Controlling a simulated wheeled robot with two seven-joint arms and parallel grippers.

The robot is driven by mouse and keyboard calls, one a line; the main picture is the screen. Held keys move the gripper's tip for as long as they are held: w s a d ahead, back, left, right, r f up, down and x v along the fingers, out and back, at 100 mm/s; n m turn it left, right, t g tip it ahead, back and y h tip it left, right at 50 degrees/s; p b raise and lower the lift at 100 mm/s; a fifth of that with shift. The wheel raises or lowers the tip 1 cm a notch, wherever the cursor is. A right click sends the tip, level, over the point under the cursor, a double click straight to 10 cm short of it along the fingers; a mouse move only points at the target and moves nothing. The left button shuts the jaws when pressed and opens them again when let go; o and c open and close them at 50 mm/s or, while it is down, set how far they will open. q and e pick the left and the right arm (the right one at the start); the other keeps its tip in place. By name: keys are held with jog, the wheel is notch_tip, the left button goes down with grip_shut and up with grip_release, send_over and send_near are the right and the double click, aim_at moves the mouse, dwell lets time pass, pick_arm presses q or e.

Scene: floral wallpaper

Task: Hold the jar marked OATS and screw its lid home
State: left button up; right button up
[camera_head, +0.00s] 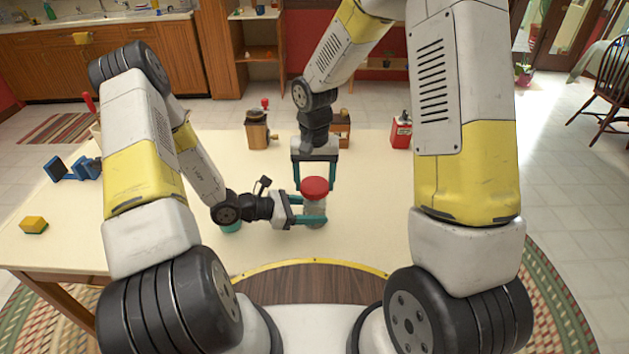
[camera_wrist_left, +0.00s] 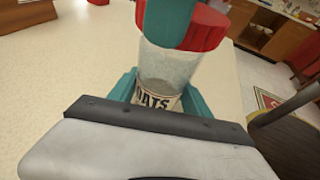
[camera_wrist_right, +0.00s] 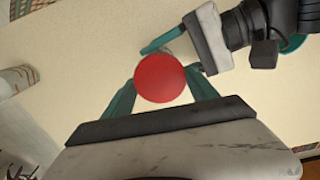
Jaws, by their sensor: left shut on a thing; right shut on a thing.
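The OATS jar (camera_head: 314,208) is clear with a red lid (camera_head: 315,187) on top, and stands upright on the cream table. Its OATS label (camera_wrist_left: 157,97) shows in the left wrist view, partly hidden by my gripper. My left gripper (camera_head: 310,212) comes from the left and is shut around the jar's body. My right gripper (camera_head: 315,184) reaches down from above and is shut on the red lid, one finger on each side. The lid also shows from above in the right wrist view (camera_wrist_right: 160,78). Whether the lid sits level on the jar is hard to tell.
Behind the jar stand a wooden grinder-like box (camera_head: 257,133), a second one (camera_head: 340,128) and a red tin (camera_head: 401,132). A blue object (camera_head: 72,169) and a yellow block (camera_head: 34,224) lie at left. A teal round thing (camera_head: 231,227) is partly under my left wrist. The table's right side is clear.

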aim_at(314, 184)
jog(key=shift+f, duration=0.45)
dwell(1.3)
dwell(0.3)
jog(key=o, duration=1.6)
jog(key=shift+c, duration=0.2)
jog(key=shift+r, duration=3.5)
jog(key=shift+r, duration=0.3)
jog(key=c, duration=0.3)
jog(key=shift+r, duration=0.35)
jog(key=shift+f, duration=4.4)
